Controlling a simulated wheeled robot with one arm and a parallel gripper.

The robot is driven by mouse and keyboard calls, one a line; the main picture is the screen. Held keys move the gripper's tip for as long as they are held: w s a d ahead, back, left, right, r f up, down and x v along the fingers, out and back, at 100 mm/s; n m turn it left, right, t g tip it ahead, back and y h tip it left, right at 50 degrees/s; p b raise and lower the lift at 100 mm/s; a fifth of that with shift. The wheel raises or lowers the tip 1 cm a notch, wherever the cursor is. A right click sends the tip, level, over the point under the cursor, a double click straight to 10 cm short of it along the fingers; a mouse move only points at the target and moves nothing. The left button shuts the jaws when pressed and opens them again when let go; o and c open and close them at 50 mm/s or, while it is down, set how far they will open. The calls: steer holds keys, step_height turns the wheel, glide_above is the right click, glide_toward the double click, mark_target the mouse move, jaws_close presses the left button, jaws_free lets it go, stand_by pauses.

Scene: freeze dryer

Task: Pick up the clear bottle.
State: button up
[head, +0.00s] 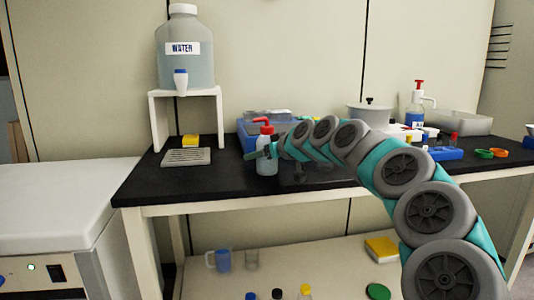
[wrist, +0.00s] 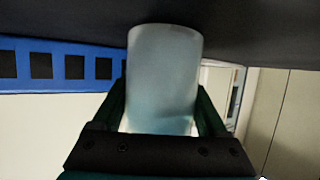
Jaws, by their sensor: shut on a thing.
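The clear bottle (head: 267,165) has a red top and stands upright over the black counter, left of centre in the head view. In the wrist view its pale, translucent body (wrist: 163,75) fills the space between the fingers. My gripper (head: 264,152) is shut on its body, with my arm reaching in from the right. In the wrist view a dark finger of my gripper (wrist: 163,95) lies on each side of the bottle. The red top is out of the wrist view. I cannot tell whether the base touches the counter.
A blue rack (head: 245,130) is close behind the bottle. The counter's front-left part (head: 150,185) is clear.

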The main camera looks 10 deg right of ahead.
steer(key=c, duration=0.9)
steer(key=shift+r, duration=0.1)
